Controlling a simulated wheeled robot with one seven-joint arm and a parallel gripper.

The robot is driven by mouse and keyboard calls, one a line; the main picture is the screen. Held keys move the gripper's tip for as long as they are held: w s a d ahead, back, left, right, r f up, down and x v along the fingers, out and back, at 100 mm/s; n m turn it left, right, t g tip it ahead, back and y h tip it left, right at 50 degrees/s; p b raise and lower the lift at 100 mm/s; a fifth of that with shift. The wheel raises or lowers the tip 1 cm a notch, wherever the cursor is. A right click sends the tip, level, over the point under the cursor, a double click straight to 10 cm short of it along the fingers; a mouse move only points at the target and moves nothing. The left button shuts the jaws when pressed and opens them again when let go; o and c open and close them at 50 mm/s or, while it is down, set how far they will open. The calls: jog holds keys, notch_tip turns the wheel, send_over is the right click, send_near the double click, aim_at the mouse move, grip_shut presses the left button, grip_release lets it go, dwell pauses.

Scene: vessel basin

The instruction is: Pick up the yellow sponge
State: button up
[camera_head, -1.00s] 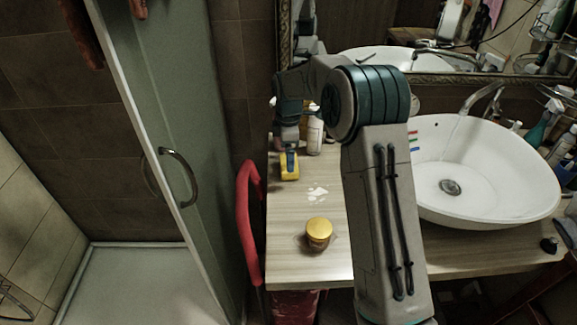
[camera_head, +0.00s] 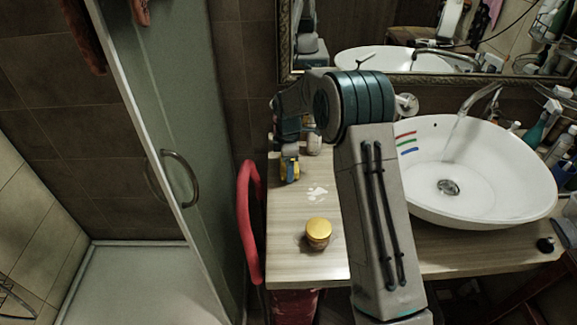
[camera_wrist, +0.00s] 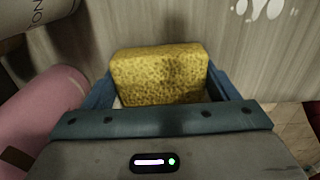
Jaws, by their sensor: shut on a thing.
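The yellow sponge (camera_wrist: 160,75) sits between the two blue fingers of my gripper (camera_wrist: 163,92) in the wrist view, which are shut on it. In the head view my gripper (camera_head: 289,165) is at the far left part of the wooden counter, and the sponge (camera_head: 283,172) shows only partly behind the fingers. The head view does not clearly show whether the sponge is clear of the counter.
A jar with a yellow lid (camera_head: 318,232) stands nearer on the counter (camera_head: 290,262). Bottles are close beside my gripper, one of them pink (camera_wrist: 45,115). A white basin (camera_head: 470,195) with running water is at the right. A glass shower door (camera_head: 165,130) is at the left.

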jog(key=shift+r, duration=0.1)
jog(key=r, duration=0.2)
jog(key=r+b, duration=0.1)
jog(key=r, duration=0.1)
jog(key=shift+d+r, duration=0.1)
jog(key=shift+d, duration=0.2)
jog(key=s+d+r+b, duration=0.1)
jog(key=s+d+r, duration=0.2)
jog(key=d+r, duration=0.3)
jog(key=d, duration=0.4)
jog(key=shift+s+d+r+b, duration=0.25)
jog(key=shift+s+r+b, duration=0.05)
jog(key=shift+s+b, duration=0.1)
